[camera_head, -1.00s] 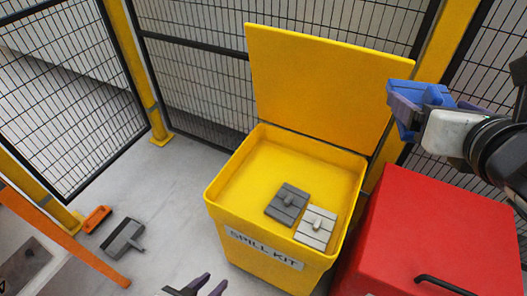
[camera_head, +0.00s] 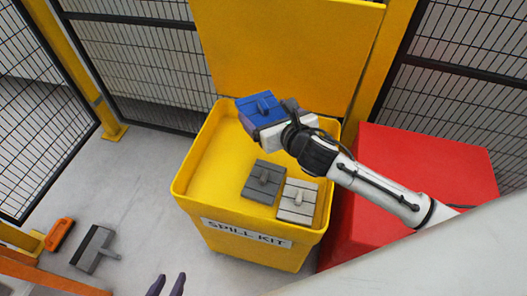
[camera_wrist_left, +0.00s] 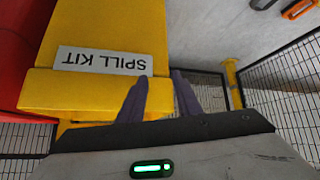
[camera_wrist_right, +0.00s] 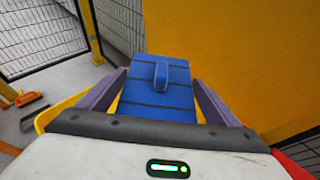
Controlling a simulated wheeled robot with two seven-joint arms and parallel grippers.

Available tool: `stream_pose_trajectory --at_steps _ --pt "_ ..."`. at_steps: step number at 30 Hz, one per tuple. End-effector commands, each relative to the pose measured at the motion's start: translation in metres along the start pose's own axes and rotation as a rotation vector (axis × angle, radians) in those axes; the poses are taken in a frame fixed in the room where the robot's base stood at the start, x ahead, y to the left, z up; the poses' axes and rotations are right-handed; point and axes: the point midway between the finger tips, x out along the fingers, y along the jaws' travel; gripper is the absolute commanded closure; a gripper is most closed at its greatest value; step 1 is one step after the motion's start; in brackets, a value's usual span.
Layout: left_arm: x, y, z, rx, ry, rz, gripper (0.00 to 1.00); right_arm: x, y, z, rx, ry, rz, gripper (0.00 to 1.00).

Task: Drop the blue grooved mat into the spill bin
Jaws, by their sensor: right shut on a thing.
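The blue grooved mat (camera_head: 258,108), with a raised handle on top, is held in my right gripper (camera_head: 268,124), above the back part of the spill bin. In the right wrist view the mat (camera_wrist_right: 158,92) lies between the two purple fingers of my right gripper (camera_wrist_right: 160,100). The yellow spill bin (camera_head: 190,205), labelled SPILL KIT, has its lid up. A dark grey grooved mat (camera_head: 262,182) and a light grey one (camera_head: 298,202) lie inside it. My left gripper (camera_head: 168,286) is open and empty in front of the bin; its fingers (camera_wrist_left: 160,98) are apart in the left wrist view.
The raised yellow lid (camera_head: 285,55) stands behind the bin. A red box (camera_head: 420,170) is to its right. Mesh fencing (camera_head: 130,70) closes off the back. An orange brush (camera_head: 60,235) and a grey tool (camera_head: 95,250) lie on the floor at left.

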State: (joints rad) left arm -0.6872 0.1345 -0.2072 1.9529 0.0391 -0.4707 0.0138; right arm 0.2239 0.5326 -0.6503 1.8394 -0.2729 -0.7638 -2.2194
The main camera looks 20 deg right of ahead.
Motion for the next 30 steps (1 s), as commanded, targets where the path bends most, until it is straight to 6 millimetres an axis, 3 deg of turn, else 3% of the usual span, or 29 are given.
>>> stream_pose_trajectory --at_steps 1,3,7,14,24,30 --pt "0.004 0.000 0.004 0.000 -0.002 0.000 0.69 0.005 0.004 -0.030 -0.004 0.009 0.015 0.37" --pt "0.006 0.000 0.006 0.000 -0.004 0.000 0.69 0.008 0.008 -0.057 -0.014 0.006 0.038 0.37" --pt "0.007 0.000 0.007 0.001 -0.002 0.000 0.69 0.009 0.016 -0.089 -0.027 0.001 0.072 0.37" --pt "0.015 0.000 0.010 0.002 0.006 0.001 0.69 0.013 0.021 -0.113 -0.036 -0.005 0.091 0.37" --pt "0.042 0.003 0.027 0.005 0.018 0.012 0.69 0.029 0.021 -0.149 -0.033 -0.006 0.092 0.37" --pt "0.047 0.003 0.031 -0.001 0.024 0.017 0.69 0.032 0.021 -0.158 -0.034 -0.005 0.091 0.37"
